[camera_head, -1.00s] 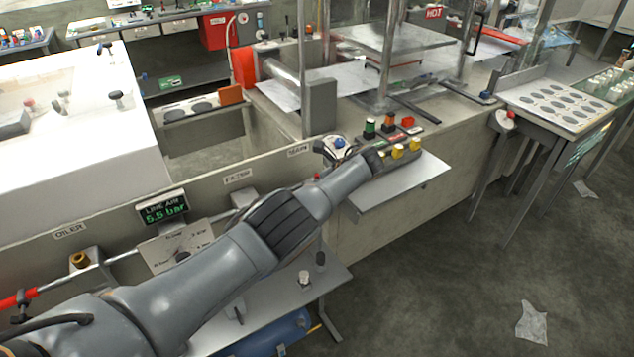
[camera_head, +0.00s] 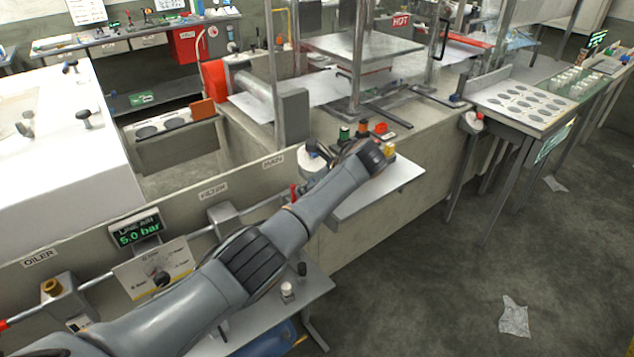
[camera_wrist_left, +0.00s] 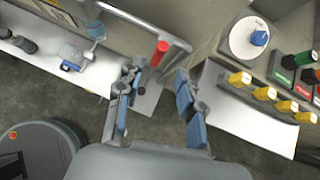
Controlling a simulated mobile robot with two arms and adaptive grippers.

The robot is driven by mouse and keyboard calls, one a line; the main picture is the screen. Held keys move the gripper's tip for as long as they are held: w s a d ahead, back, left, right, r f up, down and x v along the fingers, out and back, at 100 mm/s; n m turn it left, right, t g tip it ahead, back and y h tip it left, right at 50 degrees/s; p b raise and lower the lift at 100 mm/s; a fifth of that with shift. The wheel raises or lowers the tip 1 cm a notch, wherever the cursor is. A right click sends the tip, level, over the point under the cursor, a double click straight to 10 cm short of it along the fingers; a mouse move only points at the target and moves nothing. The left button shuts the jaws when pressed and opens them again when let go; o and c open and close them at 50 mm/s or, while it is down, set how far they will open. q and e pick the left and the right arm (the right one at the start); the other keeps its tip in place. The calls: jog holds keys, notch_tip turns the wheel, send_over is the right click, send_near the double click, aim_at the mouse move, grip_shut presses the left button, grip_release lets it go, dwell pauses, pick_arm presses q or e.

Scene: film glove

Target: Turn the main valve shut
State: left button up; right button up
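The main valve's red handle (camera_head: 293,192) shows by the pipe under the MAIN label (camera_head: 273,162) in the head view, partly behind my left arm. In the left wrist view the red handle (camera_wrist_left: 160,53) stands out from a grey pipe. My left gripper (camera_wrist_left: 159,74) is open and empty, its blue-padded fingers spread to either side of the line to the handle. The handle appears just beyond the fingertips; I cannot tell the exact gap. In the head view my arm hides the left gripper. My right gripper is in neither view.
A line-air display (camera_head: 137,231) reads 5.0 bar. A dial panel (camera_head: 155,270) sits below it. A white disc with a blue knob (camera_wrist_left: 258,38) and yellow-levered valves (camera_wrist_left: 264,93) lie right of the gripper. A low shelf (camera_head: 290,300) stands below the pipe.

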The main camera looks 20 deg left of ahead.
pick_arm(q)
jog(key=v, duration=0.3)
jog(key=shift+s+d+r, duration=0.15)
jog(key=shift+d+r, duration=0.1)
